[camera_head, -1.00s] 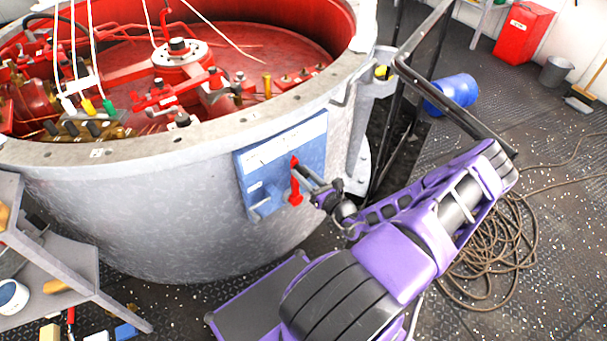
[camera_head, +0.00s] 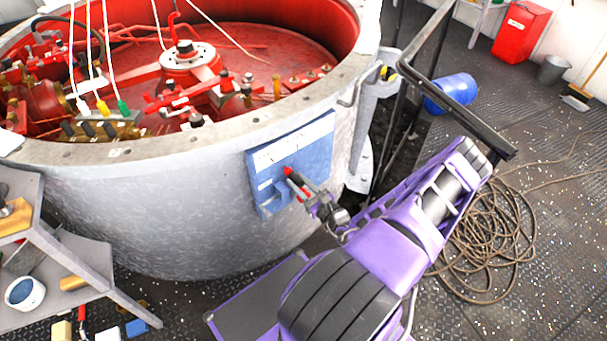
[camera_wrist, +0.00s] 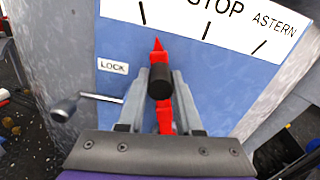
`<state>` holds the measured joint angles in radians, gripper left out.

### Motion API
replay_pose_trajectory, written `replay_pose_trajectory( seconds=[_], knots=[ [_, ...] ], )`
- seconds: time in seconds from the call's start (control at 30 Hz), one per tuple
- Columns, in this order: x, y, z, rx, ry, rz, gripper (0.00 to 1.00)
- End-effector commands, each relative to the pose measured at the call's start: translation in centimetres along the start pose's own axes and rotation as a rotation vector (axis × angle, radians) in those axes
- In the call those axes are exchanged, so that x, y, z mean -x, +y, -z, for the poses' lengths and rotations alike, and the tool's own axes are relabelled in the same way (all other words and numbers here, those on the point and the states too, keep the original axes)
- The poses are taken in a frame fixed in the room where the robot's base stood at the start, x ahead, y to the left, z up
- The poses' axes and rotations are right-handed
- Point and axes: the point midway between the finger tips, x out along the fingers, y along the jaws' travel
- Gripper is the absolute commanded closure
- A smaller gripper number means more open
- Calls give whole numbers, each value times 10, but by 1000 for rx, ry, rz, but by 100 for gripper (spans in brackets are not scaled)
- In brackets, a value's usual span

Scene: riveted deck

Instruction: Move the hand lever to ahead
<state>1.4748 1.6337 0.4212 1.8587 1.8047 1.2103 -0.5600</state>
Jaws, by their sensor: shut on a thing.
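The hand lever (camera_wrist: 165,118) is red with a pointed tip and a black knob (camera_wrist: 160,82). It is mounted on a blue panel (camera_head: 318,160) on the side of the grey drum. My gripper (camera_wrist: 160,88) is shut on the knob, one finger on each side. In the wrist view the tip points just right of the leftmost mark on the white scale plate (camera_wrist: 190,20), well left of the STOP mark. ASTERN is at the right; the leftmost mark's label is out of frame. In the head view the lever (camera_head: 288,172) leans left, partly hidden by my gripper.
A small handle (camera_wrist: 65,108) sticks out left of the lever beside a LOCK label (camera_wrist: 113,66). A black rail (camera_head: 450,110) stands right of the drum. A grey shelf (camera_head: 75,265) is at lower left. Coiled rope (camera_head: 490,240) lies on the floor at right.

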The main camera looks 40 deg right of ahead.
Motion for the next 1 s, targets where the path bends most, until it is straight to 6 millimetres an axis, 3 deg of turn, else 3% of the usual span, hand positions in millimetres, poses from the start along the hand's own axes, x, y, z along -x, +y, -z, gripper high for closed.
replay_pose_trajectory(
  seconds=[0.03,0.1,0.53,0.57,0.7,1.0],
  knots=[
    [1,12,2,24,5,-13,100],
    [1,16,4,67,3,-13,100],
    [1,20,8,106,4,-16,100],
    [1,20,8,106,4,-16,61],
    [1,19,8,107,4,-12,37],
    [3,15,7,110,2,-6,37]
  ],
)
